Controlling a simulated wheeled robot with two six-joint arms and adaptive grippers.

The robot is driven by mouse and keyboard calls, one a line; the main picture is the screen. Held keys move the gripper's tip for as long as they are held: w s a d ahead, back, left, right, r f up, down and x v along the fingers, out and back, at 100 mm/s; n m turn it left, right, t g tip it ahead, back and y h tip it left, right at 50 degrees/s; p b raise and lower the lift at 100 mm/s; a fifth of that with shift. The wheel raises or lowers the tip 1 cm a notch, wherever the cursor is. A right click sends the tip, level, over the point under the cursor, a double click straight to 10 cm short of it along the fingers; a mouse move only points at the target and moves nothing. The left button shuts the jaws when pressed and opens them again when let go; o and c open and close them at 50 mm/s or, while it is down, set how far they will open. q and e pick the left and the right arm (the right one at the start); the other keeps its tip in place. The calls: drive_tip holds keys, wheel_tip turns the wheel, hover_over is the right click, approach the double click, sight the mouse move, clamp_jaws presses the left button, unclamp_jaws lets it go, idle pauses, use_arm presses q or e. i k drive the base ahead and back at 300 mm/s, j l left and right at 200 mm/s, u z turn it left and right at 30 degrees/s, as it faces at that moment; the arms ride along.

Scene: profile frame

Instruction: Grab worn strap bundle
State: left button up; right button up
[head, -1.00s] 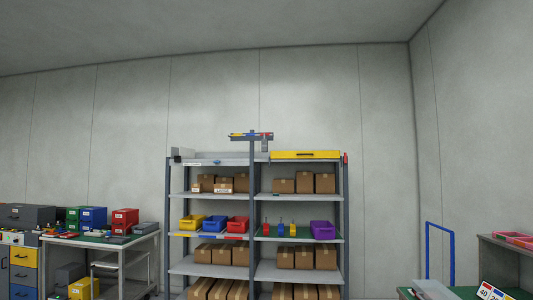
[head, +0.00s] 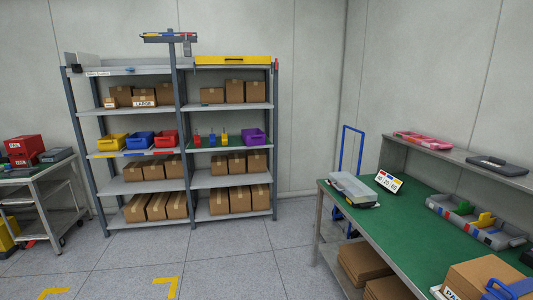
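I cannot make out a strap bundle for certain in the head view. A blue looped item (head: 510,289) lies against a cardboard box (head: 482,276) at the lower right edge, too cut off to identify. Small blue, green and yellow items lie in a grey divided tray (head: 504,240) on the green-topped bench (head: 405,232). Neither of my grippers is in view.
A tall shelf rack (head: 182,140) against the back wall holds cardboard boxes and coloured bins. A blue hand truck (head: 341,150) stands behind the bench. A grey table (head: 48,187) with red bins (head: 25,147) is at left. The grey floor (head: 225,262) between is clear.

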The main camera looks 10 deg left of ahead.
sight(188, 49)
drive_tip(key=i+j+u, duration=0.85)
drive_tip(key=i+u, duration=0.45)
drive_tip(key=i, duration=0.2)
drive_tip(key=i+z, duration=0.1)
drive_tip(key=i, duration=0.5)
drive_tip(key=i+j+z, duration=0.1)
drive_tip(key=i, duration=0.55)
drive_tip(key=i+j+z, duration=0.1)
drive_tip(key=i, duration=0.5)
drive_tip(key=i+j+z, duration=0.1)
drive_tip(key=i+j, duration=0.2)
drive_tip(key=i, duration=0.3)
